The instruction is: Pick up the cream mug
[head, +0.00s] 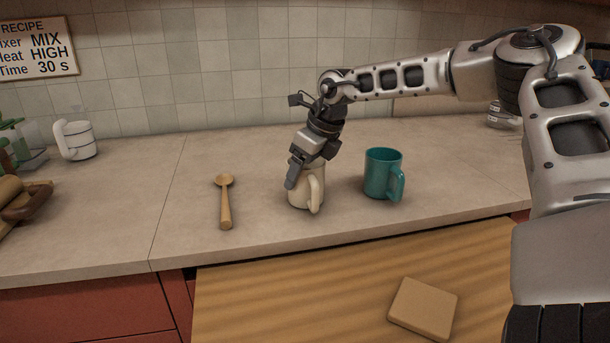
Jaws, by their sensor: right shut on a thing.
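The cream mug (307,197) stands upright on the counter near its front edge, with its handle toward me. My right gripper (296,176) comes down on it from above and is shut on it. One finger shows outside the mug's left side; the other finger is hidden. The gripper covers most of the mug's rim. I cannot see clear space under the mug. My left gripper is not in view.
A teal mug (382,174) stands close by on the right. A wooden spoon (225,203) lies to the left. A white mug (76,140) stands at the far left. A tan block (423,308) lies on the wooden surface (300,300) in front.

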